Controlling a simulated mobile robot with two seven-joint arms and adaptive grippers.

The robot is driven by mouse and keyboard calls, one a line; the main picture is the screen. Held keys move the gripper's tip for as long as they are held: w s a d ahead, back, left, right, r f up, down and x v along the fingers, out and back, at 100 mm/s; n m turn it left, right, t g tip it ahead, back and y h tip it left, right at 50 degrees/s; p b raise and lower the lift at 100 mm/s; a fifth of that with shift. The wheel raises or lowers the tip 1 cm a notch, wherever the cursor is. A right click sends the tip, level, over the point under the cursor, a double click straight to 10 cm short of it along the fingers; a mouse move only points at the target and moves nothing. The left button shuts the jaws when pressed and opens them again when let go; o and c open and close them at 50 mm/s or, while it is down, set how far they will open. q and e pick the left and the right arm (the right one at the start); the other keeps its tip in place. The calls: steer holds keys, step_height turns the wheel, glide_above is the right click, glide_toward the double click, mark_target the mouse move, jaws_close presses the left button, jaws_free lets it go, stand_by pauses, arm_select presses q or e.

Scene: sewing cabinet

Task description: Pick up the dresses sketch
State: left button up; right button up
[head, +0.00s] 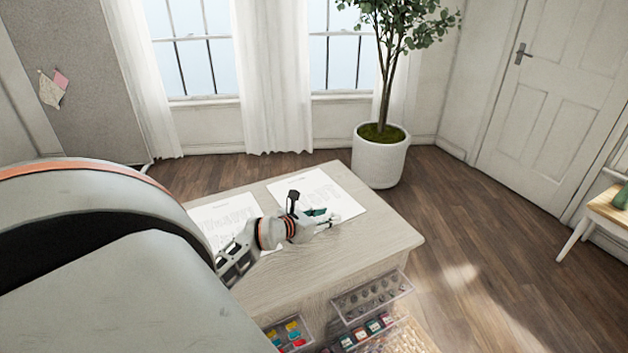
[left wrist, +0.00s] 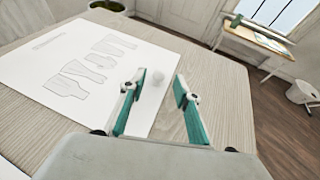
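A white sketch sheet (head: 318,187) with outlined garment shapes lies flat on the right part of the cabinet top. It fills the left of the left wrist view (left wrist: 60,65). I cannot tell for certain that the shapes are dresses. A second white sheet (head: 222,217) lies to its left, partly hidden by my left arm. My left gripper (head: 327,217) is over the near right edge of the right sheet. In the left wrist view its teal fingers (left wrist: 160,84) are apart, with no object gripped. My right gripper is not in view.
The pale wooden cabinet top (head: 385,238) is bare to the right of the sheets. Open clear drawers (head: 372,298) with small sewing items stick out below its front. A potted tree (head: 380,160) stands behind. A small table (head: 610,208) is at far right.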

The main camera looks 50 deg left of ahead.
mark_target(333, 214)
arm_select(q)
steer(key=x, duration=0.4)
steer(key=shift+w+a+b, duration=0.1)
steer(key=shift+w+b, duration=0.1)
steer(key=shift+b, duration=0.1)
jaws_close()
